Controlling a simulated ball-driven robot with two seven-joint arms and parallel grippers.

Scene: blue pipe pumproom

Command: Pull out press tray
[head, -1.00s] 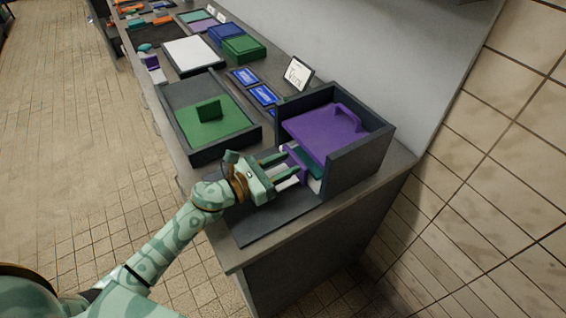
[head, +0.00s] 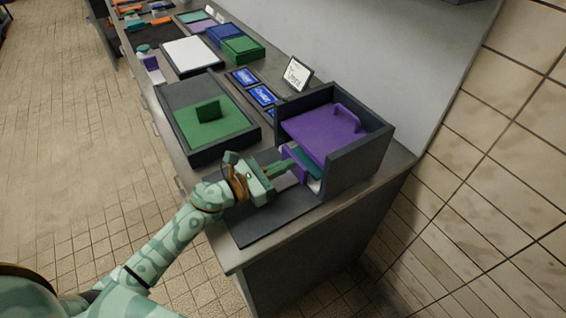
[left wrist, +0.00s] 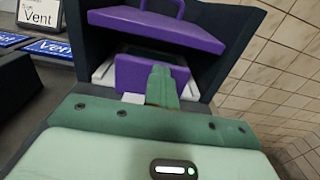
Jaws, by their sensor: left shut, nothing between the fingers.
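The press is a dark grey box (head: 358,162) with a purple top plate with a handle (head: 325,132); the plate also shows in the left wrist view (left wrist: 157,29). Below the plate sits the press tray, whose purple front (head: 296,163) faces my gripper and shows in the left wrist view (left wrist: 137,77). The tray lies inside the box opening. My left gripper (head: 287,166) is shut and empty, its fingertips right at the tray front; I cannot tell whether they touch it. In the left wrist view the closed fingers (left wrist: 162,86) overlap the tray front. My right gripper is not in view.
A dark flat plate (head: 270,217) lies before the press, mostly bare. A dark tray with a green block (head: 210,122) stands to the left. Blue labels (head: 262,95) and a white sign (head: 297,73) stand behind. A tiled wall (head: 490,160) bounds the right.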

